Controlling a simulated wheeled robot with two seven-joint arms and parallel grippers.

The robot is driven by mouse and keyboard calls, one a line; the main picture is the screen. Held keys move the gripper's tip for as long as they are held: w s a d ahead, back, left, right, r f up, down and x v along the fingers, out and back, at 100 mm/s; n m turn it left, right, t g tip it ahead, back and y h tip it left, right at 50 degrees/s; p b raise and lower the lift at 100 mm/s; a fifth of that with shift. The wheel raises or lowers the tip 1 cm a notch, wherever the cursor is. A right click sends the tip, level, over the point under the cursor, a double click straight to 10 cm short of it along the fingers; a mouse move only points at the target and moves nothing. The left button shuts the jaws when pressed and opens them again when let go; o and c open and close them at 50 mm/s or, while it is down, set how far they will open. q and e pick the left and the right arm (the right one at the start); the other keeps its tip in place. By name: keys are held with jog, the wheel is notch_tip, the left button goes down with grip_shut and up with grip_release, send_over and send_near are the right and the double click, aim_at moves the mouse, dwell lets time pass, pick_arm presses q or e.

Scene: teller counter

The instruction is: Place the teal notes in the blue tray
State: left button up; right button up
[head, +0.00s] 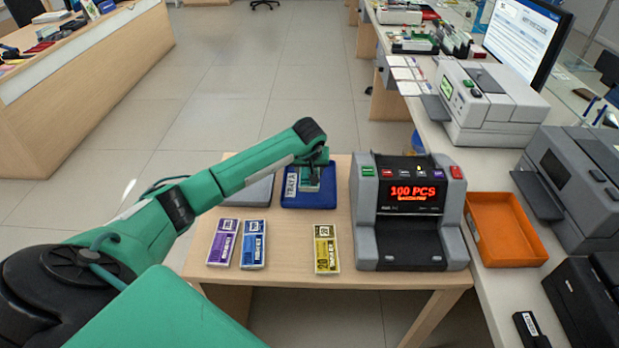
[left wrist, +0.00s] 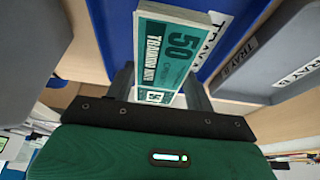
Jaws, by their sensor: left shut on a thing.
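The blue tray (head: 322,201) lies on the small wooden table, left of the counting machine. My left gripper (head: 312,172) is over this tray and shut on the teal notes (head: 307,179). In the left wrist view the teal notes (left wrist: 168,58), marked 50, stick out between the fingers, with the blue tray (left wrist: 222,22) behind them. I cannot tell whether the notes touch the tray floor. My right gripper is not in view.
A grey tray (head: 252,190) is left of the blue one, partly behind my arm. Purple (head: 222,243), blue (head: 254,244) and yellow notes (head: 326,249) lie in front. The counting machine (head: 408,212) reads 100 PCS. An orange tray (head: 506,230) is to its right.

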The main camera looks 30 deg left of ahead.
pick_arm(q)
notch_tip(320, 180, down, 4)
jog(key=shift+r, duration=0.25)
jog(key=shift+f, duration=0.45)
jog(key=o, duration=0.9)
jog(key=shift+o, duration=1)
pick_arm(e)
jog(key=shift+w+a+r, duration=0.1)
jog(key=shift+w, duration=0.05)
